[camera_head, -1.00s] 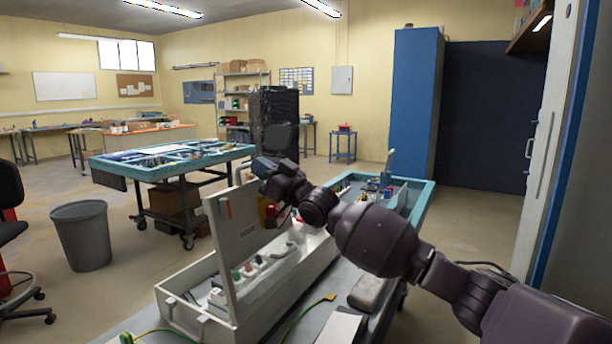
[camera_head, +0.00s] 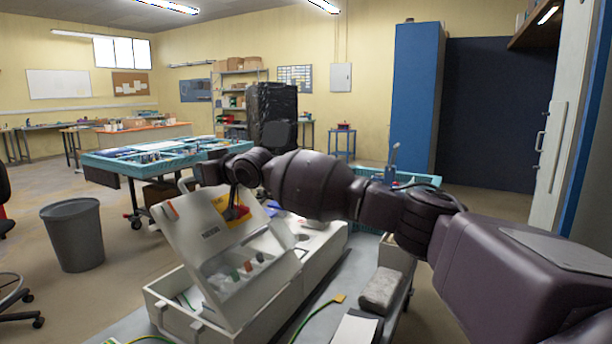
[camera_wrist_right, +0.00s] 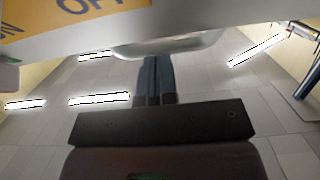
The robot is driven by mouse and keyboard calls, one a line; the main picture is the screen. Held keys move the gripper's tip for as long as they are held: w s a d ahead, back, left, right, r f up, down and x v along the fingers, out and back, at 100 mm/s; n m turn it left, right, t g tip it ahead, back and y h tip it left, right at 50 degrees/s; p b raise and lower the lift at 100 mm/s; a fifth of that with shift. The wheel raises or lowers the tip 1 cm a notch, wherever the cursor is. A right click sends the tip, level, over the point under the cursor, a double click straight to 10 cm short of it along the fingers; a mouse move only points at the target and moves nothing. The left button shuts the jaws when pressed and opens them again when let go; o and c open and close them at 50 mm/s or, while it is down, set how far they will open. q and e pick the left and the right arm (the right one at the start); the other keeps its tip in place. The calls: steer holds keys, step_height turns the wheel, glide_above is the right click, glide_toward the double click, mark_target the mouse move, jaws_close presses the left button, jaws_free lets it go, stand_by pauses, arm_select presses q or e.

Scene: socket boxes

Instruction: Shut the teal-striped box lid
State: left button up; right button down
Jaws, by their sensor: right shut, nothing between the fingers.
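The pale grey box (camera_head: 168,312) stands on the bench with its lid (camera_head: 205,250) raised and leaning to the left over the open compartment. The lid carries dark lettering and an orange-red mark near its upper corner; I cannot make out a teal stripe. My right gripper (camera_head: 234,202) is by the far side of the lid, beside a yellow label (camera_head: 236,222). Its shut, empty fingers also show in the right wrist view (camera_wrist_right: 154,72), close to a white surface with a yellow "OFF" label (camera_wrist_right: 85,10). Contact is not clear. My left gripper is not in view.
A grey block (camera_head: 381,290) and a green-yellow cable (camera_head: 312,313) lie right of the box. Small coloured parts sit in the box. A blue-edged table (camera_head: 115,165) and a grey bin (camera_head: 75,235) stand to the left, off the bench.

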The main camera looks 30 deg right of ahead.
arm_select(q)
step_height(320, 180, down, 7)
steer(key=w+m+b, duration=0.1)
steer(key=b, duration=0.9)
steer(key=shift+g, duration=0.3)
arm_select(e)
steer(key=w+a+f+g+h, duration=0.2)
steer(key=w+a+f+g, duration=0.1)
steer(key=f, duration=0.6)
steer(key=w+a+f+g+h, duration=0.2)
steer(key=w+f+g, duration=0.3)
steer(key=f, duration=0.5)
steer(key=w+a, duration=0.1)
steer(key=w, duration=0.1)
steer(key=shift+w+a+f+h, duration=0.15)
steer(key=shift+w+f+h, duration=0.05)
steer(key=shift+w+h, duration=0.15)
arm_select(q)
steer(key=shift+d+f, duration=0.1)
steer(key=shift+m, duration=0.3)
arm_select(e)
steer(key=shift+r, duration=0.1)
